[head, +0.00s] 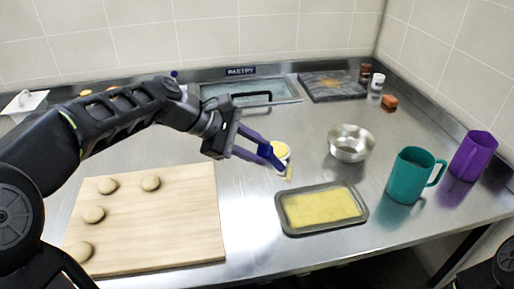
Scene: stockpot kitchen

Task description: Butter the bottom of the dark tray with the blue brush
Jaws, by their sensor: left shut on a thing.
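The dark tray (279,214) lies on the steel counter right of centre. A yellow layer (320,207) covers most of its bottom, with the dark rim bare around it. My left gripper (256,144) is shut on the blue brush (268,152), above and to the left of the tray. My right gripper is out of view.
A wooden board (165,220) with several dough rounds lies at the left. A metal bowl (351,143), a teal jug (408,176) and a purple mug (473,156) stand at the right. A dark slab (332,86) and small jars are at the back. Counter between board and tray is clear.

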